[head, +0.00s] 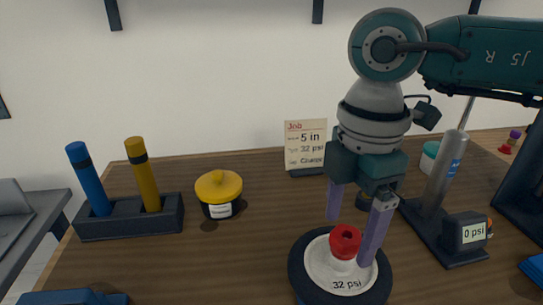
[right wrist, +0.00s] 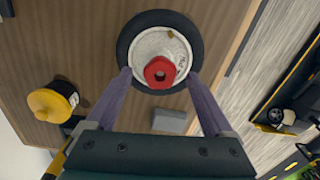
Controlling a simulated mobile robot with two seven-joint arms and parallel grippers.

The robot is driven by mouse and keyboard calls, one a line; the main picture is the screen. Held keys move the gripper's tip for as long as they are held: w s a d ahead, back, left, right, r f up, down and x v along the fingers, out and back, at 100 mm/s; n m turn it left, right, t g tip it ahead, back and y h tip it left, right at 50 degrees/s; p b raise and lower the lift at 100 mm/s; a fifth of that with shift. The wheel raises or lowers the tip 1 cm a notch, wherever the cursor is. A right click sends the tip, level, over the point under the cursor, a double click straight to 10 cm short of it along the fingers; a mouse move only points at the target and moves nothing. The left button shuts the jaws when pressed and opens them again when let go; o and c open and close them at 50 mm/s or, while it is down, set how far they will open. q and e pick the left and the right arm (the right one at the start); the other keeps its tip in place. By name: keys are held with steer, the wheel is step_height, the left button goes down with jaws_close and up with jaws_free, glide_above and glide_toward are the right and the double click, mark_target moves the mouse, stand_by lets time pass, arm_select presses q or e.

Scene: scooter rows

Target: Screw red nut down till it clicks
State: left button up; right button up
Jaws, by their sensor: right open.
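The red nut (head: 345,240) sits on a pale stem at the middle of a small wheel with a black tyre (head: 300,270) and a white hub marked "32 psi" (head: 346,284). My right gripper (head: 350,242) points down over the wheel, open, with one purple finger on each side of the nut. In the right wrist view the nut (right wrist: 160,72) shows between the fingertips (right wrist: 159,75), with a gap on both sides. Whether the fingertips are level with the nut is hard to tell. My left gripper is not in view.
A job card (head: 305,146) reads "5 in" and "32 psi". A pump with a gauge at "0 psi" (head: 466,233) stands right of the wheel. A yellow-lidded pot (head: 218,190) and a rack (head: 130,220) with blue and yellow sticks stand left. Table between pot and wheel is clear.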

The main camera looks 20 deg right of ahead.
steer(key=shift+f, duration=0.45)
steer(key=shift+c, duration=0.4)
